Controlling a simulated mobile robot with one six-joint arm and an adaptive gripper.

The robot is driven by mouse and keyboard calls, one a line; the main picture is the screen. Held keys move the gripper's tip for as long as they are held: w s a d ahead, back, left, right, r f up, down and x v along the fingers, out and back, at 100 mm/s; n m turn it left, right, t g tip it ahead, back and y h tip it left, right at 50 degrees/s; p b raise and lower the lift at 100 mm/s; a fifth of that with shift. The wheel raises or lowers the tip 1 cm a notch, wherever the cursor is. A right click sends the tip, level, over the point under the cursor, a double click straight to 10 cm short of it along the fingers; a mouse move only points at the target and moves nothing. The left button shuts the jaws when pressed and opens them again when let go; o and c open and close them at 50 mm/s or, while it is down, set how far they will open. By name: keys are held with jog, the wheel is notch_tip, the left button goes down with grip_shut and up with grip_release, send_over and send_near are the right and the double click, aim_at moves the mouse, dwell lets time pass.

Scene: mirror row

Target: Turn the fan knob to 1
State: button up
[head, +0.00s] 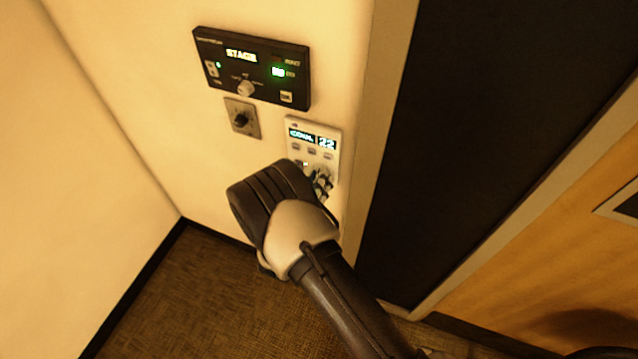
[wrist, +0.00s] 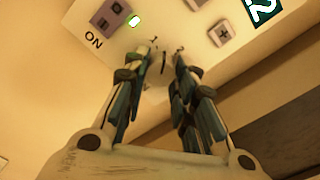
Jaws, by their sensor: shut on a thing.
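The fan knob (wrist: 164,63) is a small pale dial on a cream wall panel (head: 333,142). In the wrist view my gripper (wrist: 162,58) is shut on it, one finger on each side. A short dark line shows on the knob between the fingertips. In the head view my gripper (head: 321,181) is at the lower part of the panel, and the hand and fingers hide most of the knob.
Above are a black STAGE panel (head: 222,48) and a small grey plate with a black knob (head: 241,119). A door frame (head: 384,130) stands close right.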

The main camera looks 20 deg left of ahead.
jog(key=n, duration=0.4)
jog(key=shift+n+b, duration=0.3)
jog(key=shift+n, duration=0.1)
dwell(0.4)
jog(key=o, duration=1.1)
jog(key=shift+c, duration=0.2)
jog(key=s, duration=1.2)
jog(key=shift+a, duration=0.4)
